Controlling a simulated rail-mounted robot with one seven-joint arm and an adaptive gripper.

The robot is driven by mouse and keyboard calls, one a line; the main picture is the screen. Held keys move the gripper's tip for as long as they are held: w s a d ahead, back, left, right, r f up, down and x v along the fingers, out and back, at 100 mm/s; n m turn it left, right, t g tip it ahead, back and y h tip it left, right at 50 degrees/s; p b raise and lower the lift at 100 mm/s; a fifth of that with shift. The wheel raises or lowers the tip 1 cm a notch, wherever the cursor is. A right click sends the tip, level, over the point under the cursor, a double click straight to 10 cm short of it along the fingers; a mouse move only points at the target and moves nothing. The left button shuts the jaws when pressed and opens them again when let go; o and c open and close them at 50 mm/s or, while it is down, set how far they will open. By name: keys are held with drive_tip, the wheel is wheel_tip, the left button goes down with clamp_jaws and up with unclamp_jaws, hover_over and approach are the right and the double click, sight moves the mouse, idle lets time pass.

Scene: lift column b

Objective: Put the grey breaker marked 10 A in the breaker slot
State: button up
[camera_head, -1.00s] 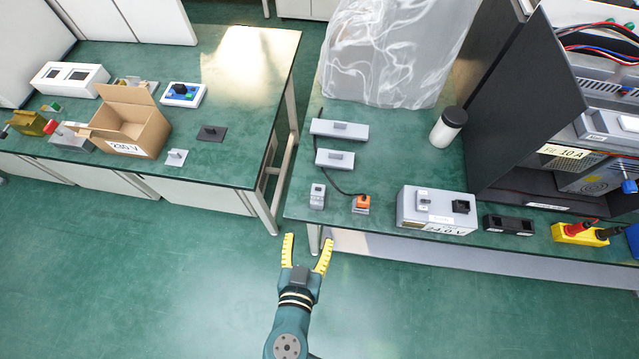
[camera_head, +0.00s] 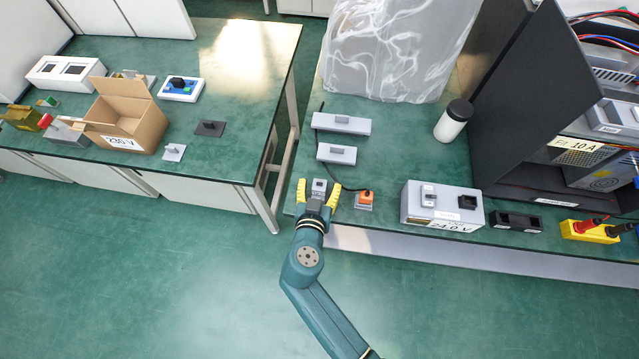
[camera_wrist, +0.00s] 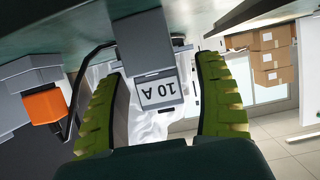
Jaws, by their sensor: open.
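The grey breaker (camera_head: 319,186) stands near the front left corner of the right bench. In the wrist view the breaker (camera_wrist: 158,92) shows its 10 A label upside down. My gripper (camera_head: 318,192) is open, with one yellow finger on each side of the breaker. In the wrist view a gap shows between each finger and the breaker, so it is not gripped. A label reading 10 A (camera_head: 578,144) is on the dark cabinet at the right. I cannot clearly make out the breaker slot itself.
An orange-topped part (camera_head: 364,199) stands close to the right of my gripper, with a black cable beside it. Grey boxes (camera_head: 337,154) lie behind. A grey power unit (camera_head: 408,208) and a white cup (camera_head: 452,122) stand between there and the cabinet (camera_head: 520,100).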

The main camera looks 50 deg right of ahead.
clamp_jaws()
drive_tip(key=shift+r, duration=0.1)
idle(0.3)
